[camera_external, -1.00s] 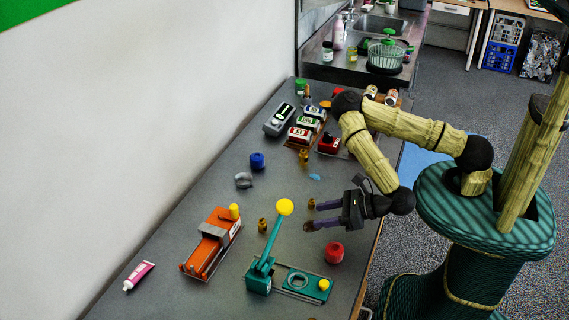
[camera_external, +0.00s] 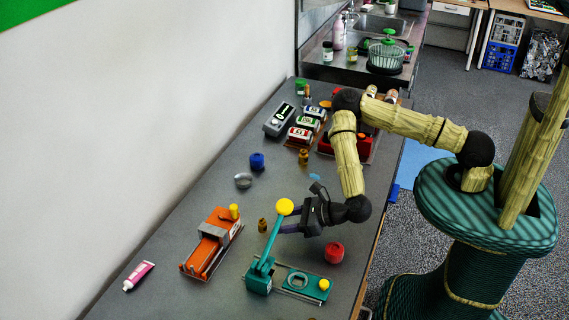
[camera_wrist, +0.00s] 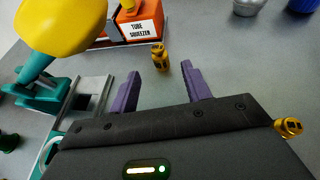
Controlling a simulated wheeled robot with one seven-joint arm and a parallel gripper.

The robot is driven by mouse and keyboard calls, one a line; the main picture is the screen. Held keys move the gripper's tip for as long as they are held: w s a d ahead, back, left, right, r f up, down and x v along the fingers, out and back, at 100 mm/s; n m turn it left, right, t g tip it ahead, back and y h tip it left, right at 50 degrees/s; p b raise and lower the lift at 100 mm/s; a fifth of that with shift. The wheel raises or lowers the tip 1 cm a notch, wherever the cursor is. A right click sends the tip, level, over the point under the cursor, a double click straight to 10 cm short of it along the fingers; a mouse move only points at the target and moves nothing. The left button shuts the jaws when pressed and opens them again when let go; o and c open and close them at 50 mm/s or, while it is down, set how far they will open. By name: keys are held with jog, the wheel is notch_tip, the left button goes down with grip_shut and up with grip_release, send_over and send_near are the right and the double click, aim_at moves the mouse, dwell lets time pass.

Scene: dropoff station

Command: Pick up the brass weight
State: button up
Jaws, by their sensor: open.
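A small brass weight (camera_external: 262,225) stands upright on the grey bench between the orange tube squeezer (camera_external: 209,242) and the teal lever press. In the wrist view the brass weight (camera_wrist: 160,58) is just beyond my fingertips, lined up with the gap between them. My gripper (camera_external: 280,219) is low over the bench, pointing left, partly behind the lever's yellow ball. In the wrist view my gripper (camera_wrist: 158,82) has its two purple fingers apart with nothing between them. A second brass piece (camera_external: 303,157) stands farther back; it shows at the right edge of the wrist view (camera_wrist: 290,127).
The teal press's upright lever with its yellow ball (camera_external: 285,207) is very near my gripper. A red jar (camera_external: 334,252) stands to the right. A pink tube (camera_external: 138,276) lies front left.

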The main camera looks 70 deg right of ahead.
aim_at(267, 231)
jog(key=shift+w+a+f, duration=0.1)
jog(key=shift+w+f, duration=0.05)
jog(key=shift+w, duration=0.2)
jog(key=shift+p+x, duration=0.7)
jog(key=shift+x, duration=1.9)
grip_shut()
